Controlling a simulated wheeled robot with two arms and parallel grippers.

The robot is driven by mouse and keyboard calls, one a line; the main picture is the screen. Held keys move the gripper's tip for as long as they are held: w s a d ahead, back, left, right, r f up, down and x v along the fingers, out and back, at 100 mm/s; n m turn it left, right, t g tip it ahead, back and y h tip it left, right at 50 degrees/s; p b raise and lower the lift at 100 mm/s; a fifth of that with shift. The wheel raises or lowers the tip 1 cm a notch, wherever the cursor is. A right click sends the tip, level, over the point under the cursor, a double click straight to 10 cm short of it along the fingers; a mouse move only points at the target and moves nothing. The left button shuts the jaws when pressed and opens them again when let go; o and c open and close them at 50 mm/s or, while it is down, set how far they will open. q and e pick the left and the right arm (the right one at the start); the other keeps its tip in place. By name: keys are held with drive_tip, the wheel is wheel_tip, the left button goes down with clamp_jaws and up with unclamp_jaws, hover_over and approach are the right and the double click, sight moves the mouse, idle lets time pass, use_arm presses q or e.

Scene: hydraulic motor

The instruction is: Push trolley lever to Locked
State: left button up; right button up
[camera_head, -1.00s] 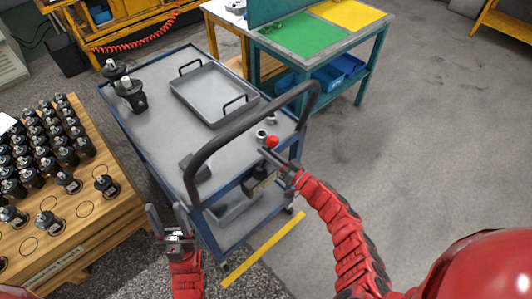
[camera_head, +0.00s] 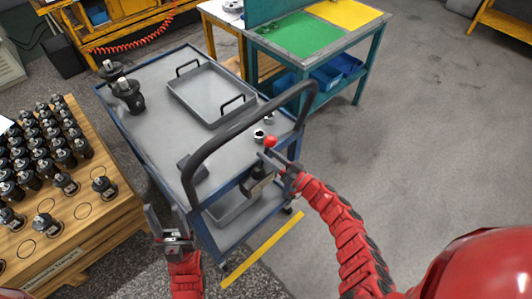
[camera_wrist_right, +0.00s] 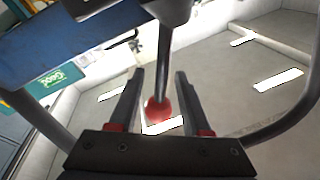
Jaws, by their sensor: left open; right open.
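The trolley (camera_head: 150,98) is a blue-framed cart with a grey top and a black push handle (camera_head: 218,138). Its lever ends in a red ball knob (camera_head: 270,141) near the handle's right side. In the right wrist view the red knob (camera_wrist_right: 158,109) hangs on a dark rod (camera_wrist_right: 163,62) between the two fingers. My right gripper (camera_head: 275,163) is open around the lever end, with a gap showing on both sides. It also shows in the right wrist view (camera_wrist_right: 157,100). My left gripper (camera_head: 168,222) is open and empty, left of the handle's lower end. The lever's lock marking is not readable.
A grey tray (camera_head: 212,95) and black motor parts (camera_head: 128,92) sit on the trolley top. A wooden rack (camera_head: 75,215) with several black parts stands at left. A teal workbench (camera_head: 315,45) stands behind. The floor at right is clear.

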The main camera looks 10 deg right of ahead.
drive_tip(key=b+v, duration=0.3)
drive_tip(key=v, duration=1.3)
drive_tip(key=shift+s, duration=0.15)
drive_tip(key=shift+d, duration=0.15)
